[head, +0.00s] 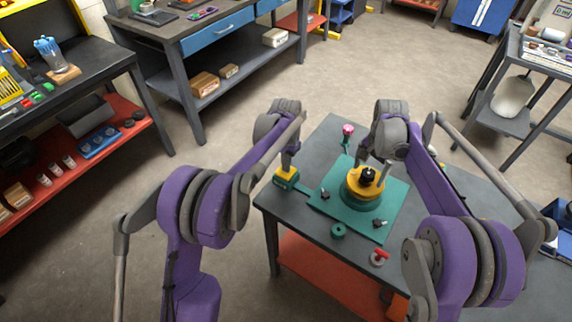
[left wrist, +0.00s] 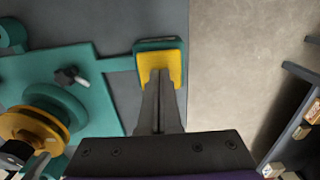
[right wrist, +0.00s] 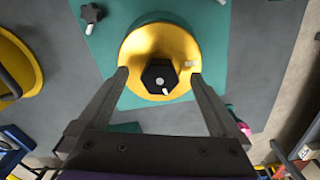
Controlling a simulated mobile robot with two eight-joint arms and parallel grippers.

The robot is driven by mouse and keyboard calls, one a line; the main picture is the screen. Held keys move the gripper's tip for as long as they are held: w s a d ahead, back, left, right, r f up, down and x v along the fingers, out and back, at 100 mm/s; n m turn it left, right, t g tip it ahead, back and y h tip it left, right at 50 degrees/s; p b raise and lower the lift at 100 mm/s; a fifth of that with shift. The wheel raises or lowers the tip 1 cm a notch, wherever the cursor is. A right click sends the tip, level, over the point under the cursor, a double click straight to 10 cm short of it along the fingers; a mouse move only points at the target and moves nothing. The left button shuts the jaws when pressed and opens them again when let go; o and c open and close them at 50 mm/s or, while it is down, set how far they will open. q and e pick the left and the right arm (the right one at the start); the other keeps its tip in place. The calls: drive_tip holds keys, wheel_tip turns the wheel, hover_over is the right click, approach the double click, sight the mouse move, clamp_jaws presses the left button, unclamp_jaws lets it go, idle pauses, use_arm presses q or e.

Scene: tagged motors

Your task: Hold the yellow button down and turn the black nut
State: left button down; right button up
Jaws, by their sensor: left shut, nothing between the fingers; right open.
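The yellow button (head: 287,171) sits on a small green block at the left edge of the table, joined to the green base plate. My left gripper (head: 287,163) is shut and empty, its fingertips over the button; the left wrist view shows the tips (left wrist: 159,73) on the yellow face (left wrist: 175,62). The black nut (head: 368,175) sits on a yellow disc (head: 352,190) on a round green mount. In the right wrist view the nut (right wrist: 158,76) is hexagonal, with a pale centre. My right gripper (right wrist: 158,78) is open, its fingers on either side of the nut, apart from it.
The green plate (head: 397,190) has black star knobs (head: 379,223). A green ring (head: 338,230), a red-topped part (head: 379,257) and a pink-topped part (head: 347,130) stand around it on the grey table. Workbenches line the back and left; floor between is clear.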

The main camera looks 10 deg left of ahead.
drive_tip(key=n, duration=0.3)
drive_tip(key=shift+f, duration=0.15)
idle(0.4)
